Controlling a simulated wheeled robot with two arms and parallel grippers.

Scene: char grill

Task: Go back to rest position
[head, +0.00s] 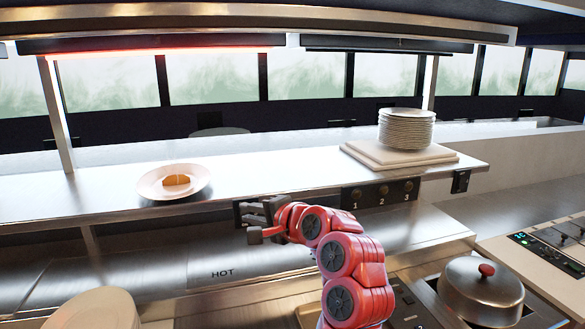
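Stacked white plates (406,130) stand on a board (375,157) at the shelf's right. A lidded steel pot (480,292) is at lower right. A round pale stack (95,312) is at lower left. Heat lamps (150,43) hang above. The shelf's middle is clear.

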